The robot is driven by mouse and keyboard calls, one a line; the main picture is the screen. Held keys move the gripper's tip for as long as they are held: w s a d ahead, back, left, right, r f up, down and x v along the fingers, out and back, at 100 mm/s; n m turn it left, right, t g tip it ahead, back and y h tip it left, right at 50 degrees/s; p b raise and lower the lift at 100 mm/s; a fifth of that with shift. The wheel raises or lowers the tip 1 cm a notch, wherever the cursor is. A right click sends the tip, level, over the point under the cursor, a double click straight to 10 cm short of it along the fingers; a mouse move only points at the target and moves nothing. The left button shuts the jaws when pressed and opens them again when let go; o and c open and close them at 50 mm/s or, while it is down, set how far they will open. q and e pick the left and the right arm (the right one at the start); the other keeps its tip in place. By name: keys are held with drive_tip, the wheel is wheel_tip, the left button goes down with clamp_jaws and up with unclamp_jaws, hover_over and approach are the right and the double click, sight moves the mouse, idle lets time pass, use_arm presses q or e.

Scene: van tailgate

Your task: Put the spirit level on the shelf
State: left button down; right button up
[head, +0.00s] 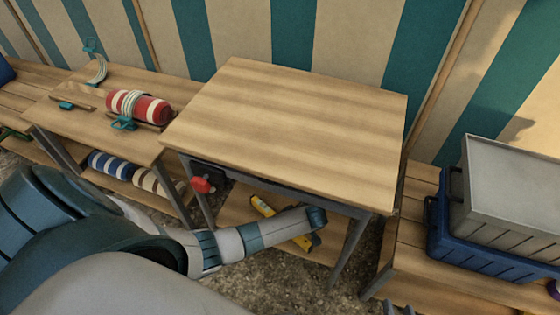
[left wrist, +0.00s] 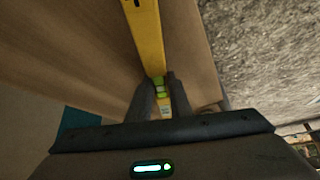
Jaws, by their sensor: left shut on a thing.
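The yellow spirit level (head: 262,205) is at the wooden lower shelf (head: 236,208) under the middle table, partly hidden behind my left forearm. In the left wrist view the spirit level (left wrist: 146,35) runs up and away from between the fingers of my left gripper (left wrist: 157,95), which is shut on it near a green vial. In the head view the left gripper is hidden by its own arm. I cannot tell whether the level touches the shelf. Dark tips of my right gripper (head: 398,309) just show at the bottom edge; nothing is seen in them.
The middle table top (head: 290,125) is bare. A red thing (head: 202,185) hangs by its left front leg. The left bench holds a red-and-white roll (head: 138,107) with rope. A grey case (head: 510,195) sits on a blue crate (head: 470,245) at right.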

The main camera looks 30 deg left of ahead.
use_arm(q)
drive_tip(key=shift+f, duration=0.1)
use_arm(e)
drive_tip(key=shift+w+r, duration=0.1)
use_arm(q)
drive_tip(key=c, duration=1.6)
unclamp_jaws()
use_arm(e)
drive_tip(key=shift+a+r, duration=0.1)
